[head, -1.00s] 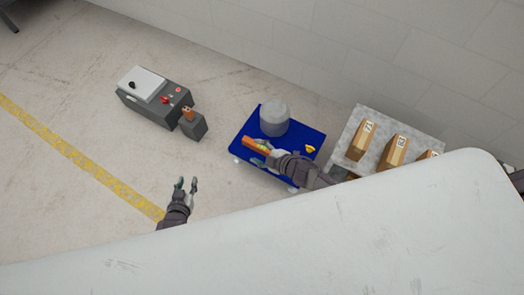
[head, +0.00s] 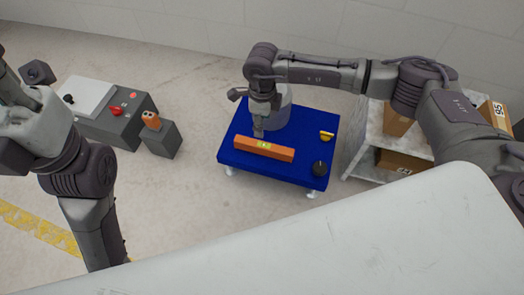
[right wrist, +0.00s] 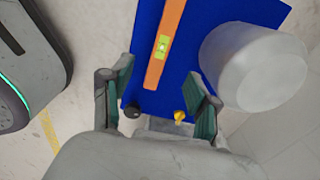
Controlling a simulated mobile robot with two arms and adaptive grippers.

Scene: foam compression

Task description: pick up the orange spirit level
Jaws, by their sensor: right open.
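The orange spirit level (head: 278,154) lies flat near the front edge of a blue-topped table (head: 236,164). It has a yellow-green vial at its middle. My right gripper (head: 259,132) is above the table, at the far side of the level, pointing down. In the right wrist view the level (right wrist: 169,30) runs up and down beyond the fingers. The right gripper (right wrist: 160,98) is open there, its fingers wide apart with nothing between them. My left arm shows at the left of the head view, but its fingers cannot be made out.
A pale grey cylinder (right wrist: 254,66) stands on the table, right beside the gripper. A yellow piece (head: 327,135) and a black round knob (head: 320,168) are at the table's right. A shelf (head: 357,160) with boxes stands right; a grey machine (head: 112,130) stands left.

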